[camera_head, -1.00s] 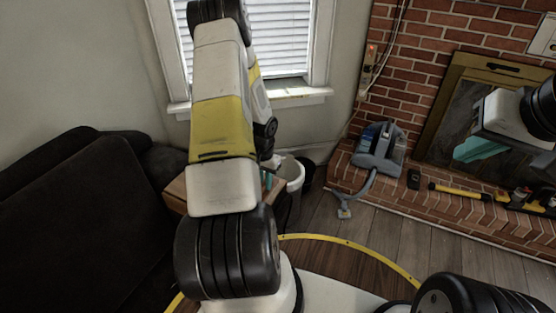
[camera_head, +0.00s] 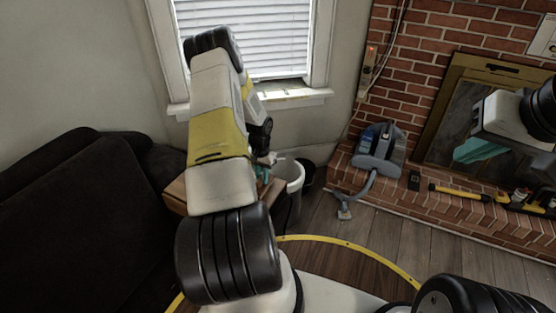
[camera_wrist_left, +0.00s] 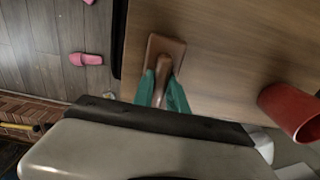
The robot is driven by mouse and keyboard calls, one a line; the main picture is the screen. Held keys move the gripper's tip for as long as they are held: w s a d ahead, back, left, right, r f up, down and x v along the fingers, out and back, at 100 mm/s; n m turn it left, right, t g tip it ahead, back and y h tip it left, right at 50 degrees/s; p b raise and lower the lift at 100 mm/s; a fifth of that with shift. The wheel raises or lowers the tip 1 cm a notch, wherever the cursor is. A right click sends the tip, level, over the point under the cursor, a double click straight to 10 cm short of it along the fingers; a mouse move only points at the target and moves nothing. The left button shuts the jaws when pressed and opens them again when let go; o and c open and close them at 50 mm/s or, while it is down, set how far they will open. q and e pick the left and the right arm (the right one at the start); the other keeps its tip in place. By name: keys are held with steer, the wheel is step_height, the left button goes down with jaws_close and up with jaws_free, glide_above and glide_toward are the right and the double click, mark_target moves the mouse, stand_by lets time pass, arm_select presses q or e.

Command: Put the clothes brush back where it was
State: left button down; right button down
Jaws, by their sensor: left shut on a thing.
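The clothes brush (camera_wrist_left: 165,46) is brown. In the left wrist view it is above or on a wooden table top, whose edge runs close by on the left; I cannot tell whether it touches the wood. My left gripper (camera_wrist_left: 164,88) has teal fingers, shut on the brush's handle. In the head view this gripper (camera_head: 263,172) is mostly hidden behind my left arm, over the small wooden table (camera_head: 176,192). My right gripper (camera_head: 476,149) shows as teal fingers at the right, in front of the fireplace; its opening is unclear.
A red cup (camera_wrist_left: 290,110) is on the table top at the right. A white bin (camera_head: 293,188) stands beside the table, and a dark sofa (camera_head: 75,220) is at the left. A vacuum cleaner (camera_head: 379,150) sits on the brick hearth. Pink slippers (camera_wrist_left: 86,59) lie on the floor.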

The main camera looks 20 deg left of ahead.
arm_select(q)
steer(key=shift+f, duration=0.15)
steer(key=c, duration=1.3)
jaws_free()
steer(key=s+d+r+t, duration=0.1)
steer(key=d+r, duration=0.2)
steer(key=r, duration=1)
steer(key=d+r, duration=0.2)
steer(key=r, duration=1.1)
steer(key=s+d+r+t, duration=0.1)
steer(key=s+d+r, duration=0.2)
steer(key=r, duration=0.3)
steer(key=s+d+r+t, duration=0.1)
steer(key=s+d+r, duration=0.2)
steer(key=r, duration=0.3)
steer(key=s+d+r+t, duration=0.1)
steer(key=s+d+r, duration=0.2)
steer(key=s, duration=0.3)
steer(key=s+d+r+t+h, duration=0.1)
steer(key=s+d+r, duration=0.2)
steer(key=s, duration=0.3)
steer(key=s+d+r+t+h, duration=0.1)
steer(key=s+d+r, duration=0.2)
steer(key=s, duration=0.3)
steer(key=shift+s+d+r, duration=0.1)
steer(key=shift+s+d, duration=0.2)
steer(key=shift+d, duration=0.55)
